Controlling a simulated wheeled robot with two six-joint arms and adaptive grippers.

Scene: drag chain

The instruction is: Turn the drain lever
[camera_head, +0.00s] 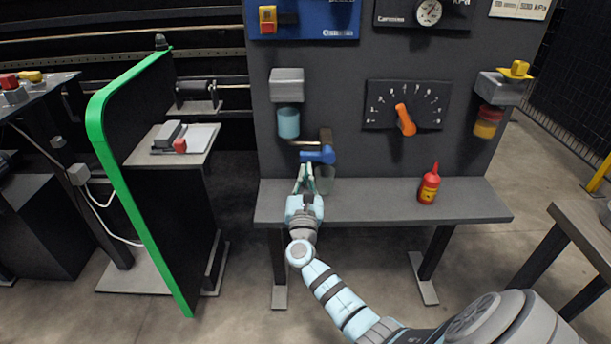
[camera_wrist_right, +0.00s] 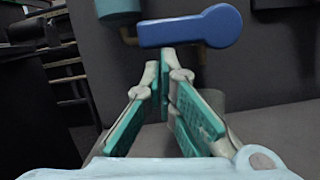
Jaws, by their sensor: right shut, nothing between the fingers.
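The blue drain lever (camera_head: 318,155) sits on a brass pipe (camera_head: 325,136) on the dark panel, above the grey shelf. It lies roughly level, and in the right wrist view the lever (camera_wrist_right: 190,28) shows its rounded end to the right. My right gripper (camera_head: 306,172) is just below and in front of the lever, pointing at it. In the right wrist view its fingertips (camera_wrist_right: 160,62) are together, with nothing between them, and sit just under the lever's left part. I cannot tell whether they touch it. My left gripper is not in view.
A translucent cup (camera_head: 326,180) stands on the shelf (camera_head: 385,203) under the lever, partly behind my gripper. A red bottle (camera_head: 429,185) stands farther right. An orange dial pointer (camera_head: 405,120) and a teal cylinder (camera_head: 288,122) are on the panel. A green-edged guard (camera_head: 115,165) stands at left.

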